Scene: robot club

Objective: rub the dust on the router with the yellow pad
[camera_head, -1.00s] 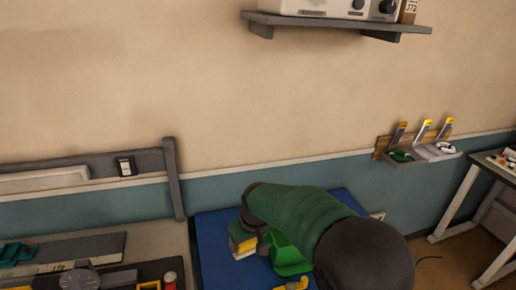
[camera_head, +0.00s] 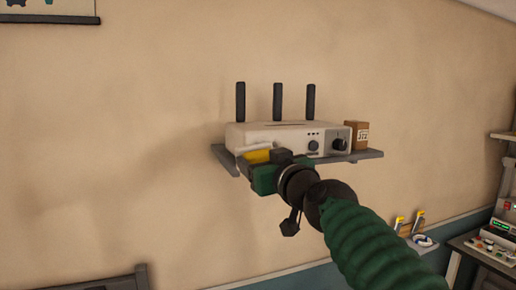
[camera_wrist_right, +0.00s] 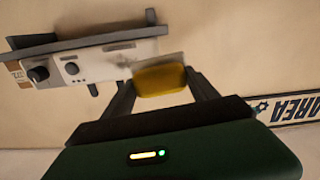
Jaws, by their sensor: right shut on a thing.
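The router (camera_head: 285,135) is a pale box with three black antennas and dark knobs, standing on a wall shelf. It shows upside down in the wrist view (camera_wrist_right: 95,65). My right gripper (camera_head: 262,165) is shut on the yellow pad (camera_head: 257,156) and holds it at the router's lower left front, by the shelf edge. In the wrist view the yellow pad (camera_wrist_right: 160,79) sits between the two dark fingers (camera_wrist_right: 163,88). I cannot tell whether the pad touches the router. My left gripper is not in view.
The grey shelf (camera_head: 366,155) carries a small brown box (camera_head: 357,135) right of the router. A poster (camera_head: 50,15) hangs at upper left. A small rack (camera_head: 415,238) and a workbench (camera_head: 485,245) are at lower right. The wall left of the shelf is bare.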

